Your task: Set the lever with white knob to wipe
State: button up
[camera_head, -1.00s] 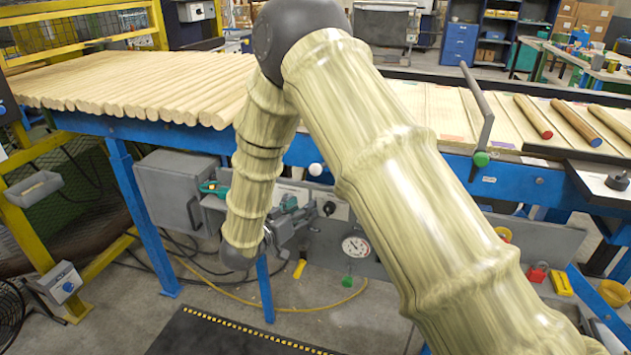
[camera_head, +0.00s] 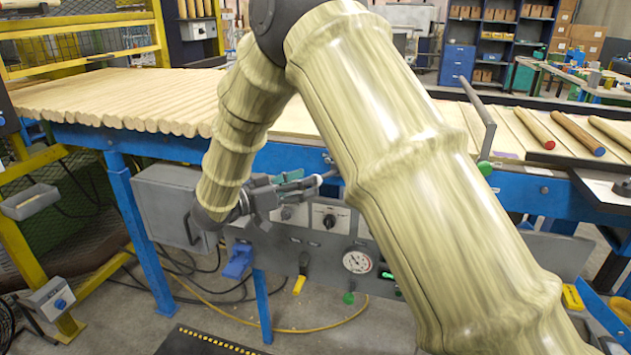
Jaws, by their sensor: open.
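My gripper (camera_head: 306,185) is open, in front of the blue rail (camera_head: 135,133) below the wood line. Its fingers point right and slightly up. A small pale tip (camera_head: 318,180) shows right at the fingertips; it looks like the white knob, but I cannot tell whether the fingers touch it or lie around it. A round pivot (camera_head: 327,158) sits on the rail just above. The lever's arm is mostly hidden by the fingers and my arm, and no wipe label is readable.
A grey panel with a dial (camera_head: 330,218) and a gauge (camera_head: 357,262) hangs below the gripper. A grey box (camera_head: 172,200) stands left of it. A green knob (camera_head: 485,168) is on the rail at right. My upper arm blocks the right middle.

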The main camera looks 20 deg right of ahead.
aim_at(324, 176)
jog(key=shift+x, duration=2.05)
grip_shut()
